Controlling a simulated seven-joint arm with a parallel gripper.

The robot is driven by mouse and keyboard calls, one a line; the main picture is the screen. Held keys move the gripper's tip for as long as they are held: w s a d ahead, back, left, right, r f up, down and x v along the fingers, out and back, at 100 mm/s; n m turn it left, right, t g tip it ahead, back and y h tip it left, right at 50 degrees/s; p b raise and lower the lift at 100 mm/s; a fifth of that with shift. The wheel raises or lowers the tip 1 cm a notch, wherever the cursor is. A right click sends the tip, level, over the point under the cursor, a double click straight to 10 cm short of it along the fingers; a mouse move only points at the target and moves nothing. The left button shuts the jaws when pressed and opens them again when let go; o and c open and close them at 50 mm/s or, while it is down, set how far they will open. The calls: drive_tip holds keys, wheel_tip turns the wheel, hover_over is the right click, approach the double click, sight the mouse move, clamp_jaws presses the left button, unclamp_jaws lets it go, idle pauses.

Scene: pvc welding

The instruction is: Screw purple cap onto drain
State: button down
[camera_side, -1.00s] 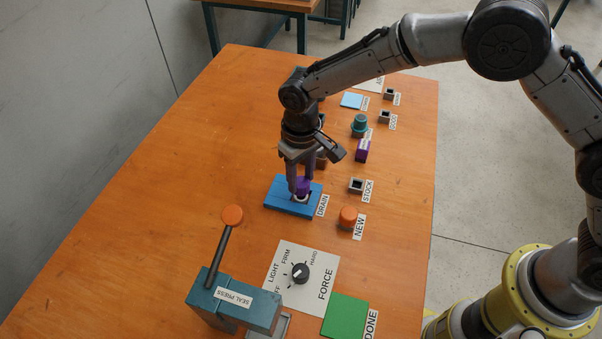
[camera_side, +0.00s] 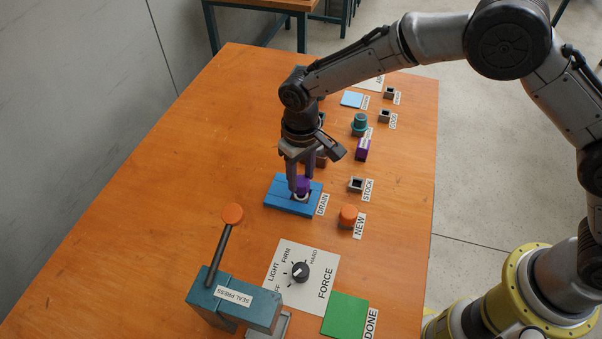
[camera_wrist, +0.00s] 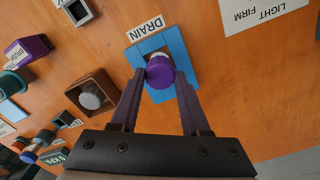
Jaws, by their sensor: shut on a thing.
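The purple cap (camera_side: 302,184) is between the fingers of my gripper (camera_side: 301,188), which is shut on it. In the wrist view the purple cap (camera_wrist: 160,72) sits between the two fingertips of my gripper (camera_wrist: 161,76), over the white drain pipe. The white drain top (camera_side: 300,197) shows just under the cap, on the blue drain base (camera_side: 280,197). The blue base also shows in the wrist view (camera_wrist: 181,52), with the DRAIN label beside it. The cap looks upright over the drain. I cannot tell how far its thread is engaged.
An orange cap (camera_side: 348,215) stands by the NEW label, and a small holder (camera_side: 357,185) by STOCK. The seal press (camera_side: 233,298), force dial (camera_side: 300,271) and green DONE pad (camera_side: 345,315) lie toward the front. The table's left side is clear.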

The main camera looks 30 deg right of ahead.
sight(302, 180)
drive_tip(key=shift+f, duration=1.1)
drive_tip(key=shift+c, duration=1.5)
unclamp_jaws()
wheel_tip(302, 180, up, 14)
drive_tip(key=shift+d+f, duration=0.1)
drive_tip(key=shift+f, duration=0.05)
